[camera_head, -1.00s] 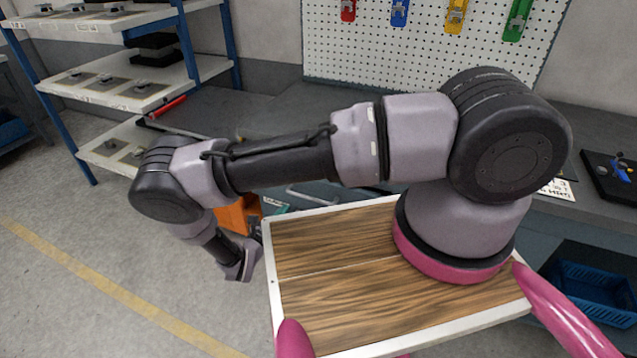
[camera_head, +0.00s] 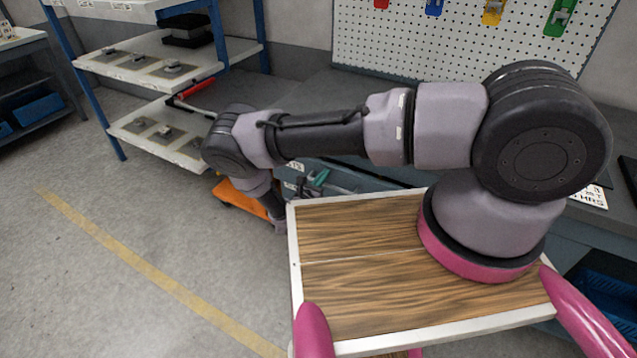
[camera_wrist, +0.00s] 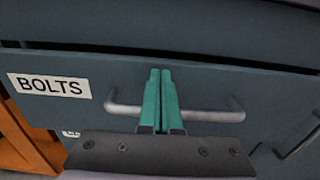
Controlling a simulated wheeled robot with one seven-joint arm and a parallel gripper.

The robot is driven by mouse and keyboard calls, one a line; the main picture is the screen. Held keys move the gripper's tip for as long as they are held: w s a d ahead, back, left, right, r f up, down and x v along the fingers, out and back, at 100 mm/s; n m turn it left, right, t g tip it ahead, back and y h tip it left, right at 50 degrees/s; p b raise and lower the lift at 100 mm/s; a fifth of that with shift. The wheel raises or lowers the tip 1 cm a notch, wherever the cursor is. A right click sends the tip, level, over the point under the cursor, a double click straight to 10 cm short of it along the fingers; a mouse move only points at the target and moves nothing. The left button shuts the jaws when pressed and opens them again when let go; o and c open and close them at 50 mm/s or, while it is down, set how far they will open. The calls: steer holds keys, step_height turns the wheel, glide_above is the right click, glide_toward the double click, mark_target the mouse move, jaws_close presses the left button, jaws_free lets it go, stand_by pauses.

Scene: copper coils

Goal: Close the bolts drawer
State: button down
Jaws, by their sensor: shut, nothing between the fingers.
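The bolts drawer (camera_wrist: 85,64) shows its grey-blue front in the wrist view, with a white BOLTS label (camera_wrist: 49,87) at the left and a pale bar handle (camera_wrist: 210,116). A dark gap runs along its top edge; how far it stands out I cannot tell. My gripper (camera_wrist: 160,76) has its green fingers together, over the middle of the handle and pointing at the drawer front. Whether they touch it is unclear. In the head view, my gripper (camera_head: 318,178) shows small beyond the wooden-topped board, close to the drawer front.
An orange object (camera_head: 240,198) stands on the floor left of the drawer. A second handle (camera_wrist: 300,138) shows at the right of the wrist view. Shelves (camera_head: 150,62) stand at the back left. The floor (camera_head: 90,270) at left is clear.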

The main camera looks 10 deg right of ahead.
steer(key=shift+w+d, duration=0.2)
steer(key=x, duration=0.5)
steer(key=shift+r, duration=0.1)
stand_by(0.4)
